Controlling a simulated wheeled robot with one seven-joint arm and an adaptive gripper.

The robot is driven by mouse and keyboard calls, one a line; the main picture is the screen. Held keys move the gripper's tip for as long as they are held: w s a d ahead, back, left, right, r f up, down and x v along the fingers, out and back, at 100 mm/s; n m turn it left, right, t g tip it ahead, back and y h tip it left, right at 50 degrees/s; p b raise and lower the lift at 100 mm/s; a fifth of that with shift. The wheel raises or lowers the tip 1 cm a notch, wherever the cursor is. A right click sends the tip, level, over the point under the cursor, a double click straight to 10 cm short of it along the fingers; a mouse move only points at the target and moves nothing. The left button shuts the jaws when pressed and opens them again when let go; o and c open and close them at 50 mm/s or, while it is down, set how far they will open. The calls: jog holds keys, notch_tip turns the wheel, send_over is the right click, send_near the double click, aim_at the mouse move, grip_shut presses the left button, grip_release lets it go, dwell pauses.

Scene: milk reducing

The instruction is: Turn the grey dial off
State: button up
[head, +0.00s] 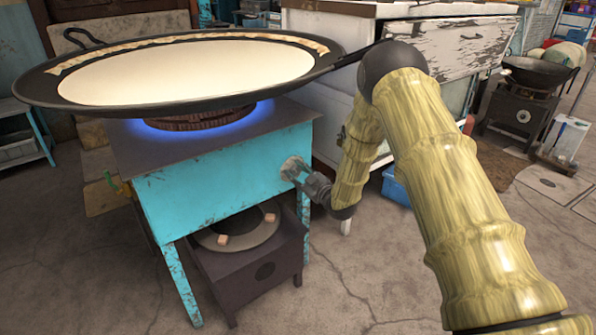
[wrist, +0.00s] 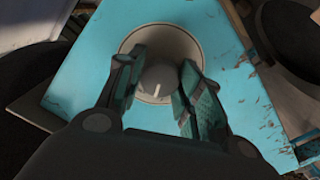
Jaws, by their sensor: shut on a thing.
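The grey dial (head: 292,167) is on the front of the turquoise stove stand (head: 225,185), and a blue flame glows under the pan. My gripper (head: 304,180) reaches it from the right at the end of my yellow arm. In the wrist view the dial (wrist: 158,78) is a round pale disc with a raised knob and a light pointer line near its lower part. The two fingers of my gripper (wrist: 157,88) stand on either side of the knob and are shut on it. The exact contact is partly hidden by the fingers.
A wide black pan (head: 190,75) with creamy white liquid sits on the burner (head: 200,119) above. A dark lower stove (head: 250,258) stands beneath the stand. A worn white cabinet (head: 330,55) is behind my arm. Cracked floor (head: 370,285) is open in front.

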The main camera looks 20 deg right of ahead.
jog(key=m+p, duration=0.3)
jog(key=m, duration=0.2)
jog(key=shift+d+m, duration=0.1)
jog(key=shift+m, duration=0.3)
dwell(0.4)
jog(key=o, duration=1)
jog(key=shift+o, duration=0.2)
jog(key=shift+s, duration=0.1)
jog(key=v, duration=1.1)
jog(key=shift+s, duration=0.4)
jog(key=shift+d, duration=0.1)
